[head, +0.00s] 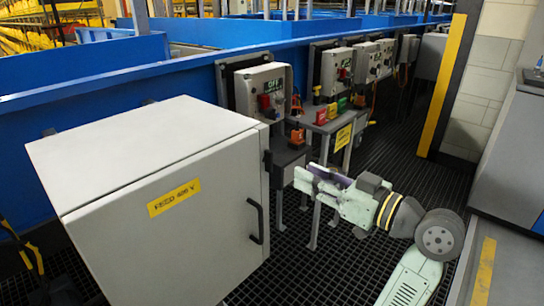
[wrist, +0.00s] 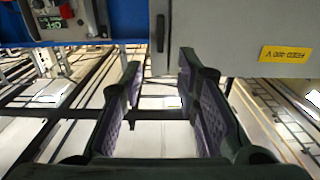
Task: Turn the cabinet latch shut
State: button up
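The grey cabinet (head: 150,150) stands at the left in the head view, and its labelled front looks flush. A black handle (head: 258,222) sits near the right edge of that front; I cannot tell whether it is the latch. In the wrist view the cabinet (wrist: 240,30) fills the upper right, with the dark handle (wrist: 160,33) upright near its left edge. My gripper (head: 306,178) is right of the cabinet, apart from it. Its two fingers are spread and empty in the wrist view (wrist: 160,75), with the handle beyond them.
Control boxes (head: 264,88) with buttons line the blue conveyor wall (head: 180,70). A small stand with a yellow sign (head: 343,137) is behind my gripper. A grey machine (head: 515,160) is at the right. Dark grated floor (head: 320,270) lies open between cabinet and arm.

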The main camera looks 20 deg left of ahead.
aim_at(272, 157)
jog(key=p+x, duration=0.1)
jog(key=x, duration=0.8)
jog(key=shift+a+p, duration=0.25)
jog(key=shift+p, duration=0.1)
grip_shut()
